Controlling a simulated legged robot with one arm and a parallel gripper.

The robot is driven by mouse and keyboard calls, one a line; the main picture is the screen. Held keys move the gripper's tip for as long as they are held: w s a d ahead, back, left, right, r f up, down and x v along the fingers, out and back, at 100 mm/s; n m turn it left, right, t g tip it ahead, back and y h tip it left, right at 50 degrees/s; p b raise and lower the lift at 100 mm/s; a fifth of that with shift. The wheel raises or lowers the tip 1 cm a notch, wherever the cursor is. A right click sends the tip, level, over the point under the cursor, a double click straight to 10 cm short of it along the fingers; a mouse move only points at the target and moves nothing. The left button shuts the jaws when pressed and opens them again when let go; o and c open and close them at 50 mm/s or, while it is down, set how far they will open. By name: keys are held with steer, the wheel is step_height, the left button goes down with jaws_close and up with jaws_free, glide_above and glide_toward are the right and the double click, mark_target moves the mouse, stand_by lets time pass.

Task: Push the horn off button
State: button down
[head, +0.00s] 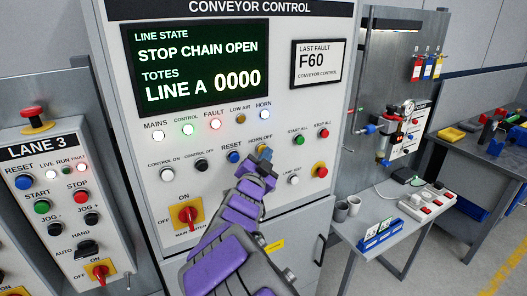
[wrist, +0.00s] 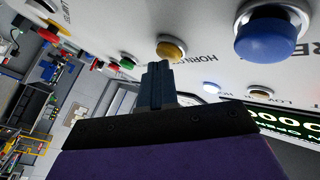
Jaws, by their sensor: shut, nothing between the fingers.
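The horn lamp (head: 264,115) glows pale blue above.
The blue reset button (head: 234,157) sits left of the horn off button, and the green start all button (head: 299,141) to the right. A red mushroom button (head: 320,170) is lower right. The red main switch (head: 187,215) is lower left.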

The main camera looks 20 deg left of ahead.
steer(key=shift+w+a, duration=0.15)
steer(key=shift+a, duration=0.05)
stand_by(0.3)
steer(key=shift+d, duration=0.1)
steer(key=shift+s+d+b, duration=0.7)
steer(key=shift+s+d, duration=0.1)
steer(key=shift+s+d+b, duration=0.8)
steer(key=shift+d+b, duration=0.05)
steer(key=shift+d, duration=0.15)
steer(key=shift+s+d+b, duration=0.8)
steer(key=shift+d, duration=0.15)
